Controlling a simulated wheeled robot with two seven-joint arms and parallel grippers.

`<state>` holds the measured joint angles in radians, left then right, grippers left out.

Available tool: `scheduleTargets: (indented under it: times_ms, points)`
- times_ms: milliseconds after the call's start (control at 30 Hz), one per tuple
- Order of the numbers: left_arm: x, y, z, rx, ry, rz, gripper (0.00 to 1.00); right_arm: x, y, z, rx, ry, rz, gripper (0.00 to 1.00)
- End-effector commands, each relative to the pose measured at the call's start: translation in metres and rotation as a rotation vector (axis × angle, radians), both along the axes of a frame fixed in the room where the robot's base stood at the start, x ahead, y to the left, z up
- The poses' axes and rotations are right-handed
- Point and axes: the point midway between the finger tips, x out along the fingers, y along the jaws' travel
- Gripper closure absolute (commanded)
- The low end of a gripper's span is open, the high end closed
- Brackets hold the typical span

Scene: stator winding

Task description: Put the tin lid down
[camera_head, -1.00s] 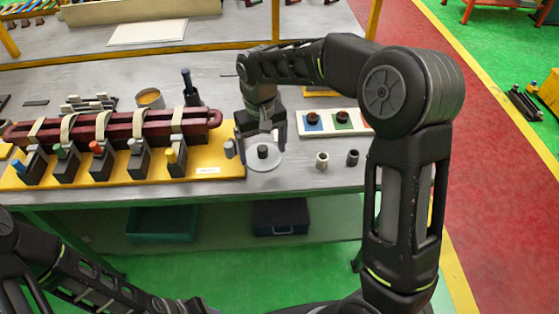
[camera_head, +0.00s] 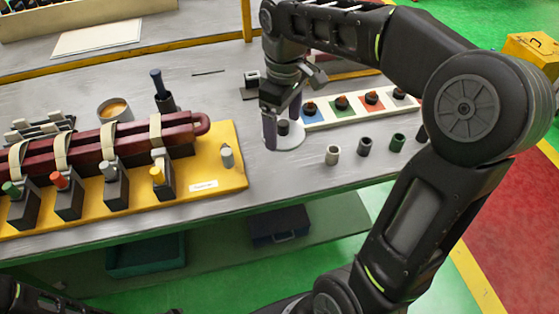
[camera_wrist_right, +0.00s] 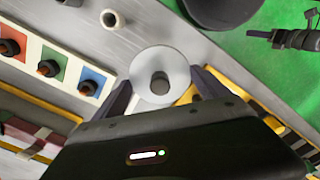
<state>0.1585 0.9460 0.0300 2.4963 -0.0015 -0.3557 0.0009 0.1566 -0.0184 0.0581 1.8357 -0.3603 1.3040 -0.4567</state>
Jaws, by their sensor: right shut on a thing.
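The tin lid (camera_head: 290,140) is a pale grey disc with a dark knob. My right gripper (camera_head: 283,127) is shut on it, over the grey tabletop to the right of the yellow board. In the right wrist view the lid (camera_wrist_right: 160,62) is flat between the two fingers of the gripper (camera_wrist_right: 163,88). I cannot tell whether the lid touches the table. The open tin (camera_head: 115,112) with orange-brown contents stands behind the dark red bar. My left gripper is out of view.
The yellow board (camera_head: 220,180) carries the dark red bar (camera_head: 90,148) and several clamps. A white strip with coloured squares (camera_head: 326,113) lies right of the lid. Small cylinders (camera_head: 332,155) stand along the front. Bare tabletop (camera_head: 215,105) is left of and behind my gripper.

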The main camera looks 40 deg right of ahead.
Motion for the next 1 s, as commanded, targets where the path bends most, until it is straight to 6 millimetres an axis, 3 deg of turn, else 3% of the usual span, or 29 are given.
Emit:
scheduleTargets:
  times_ms: [367,767,1000]
  points:
    - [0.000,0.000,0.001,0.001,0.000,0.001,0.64,-0.001,0.000,-0.057,0.000,0.004,-0.002,0.55]
    - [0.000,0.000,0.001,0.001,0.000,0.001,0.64,0.000,0.000,-0.065,0.000,0.002,-0.002,0.55]
    - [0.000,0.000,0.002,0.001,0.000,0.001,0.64,0.000,0.000,-0.095,0.000,0.004,-0.001,0.55]
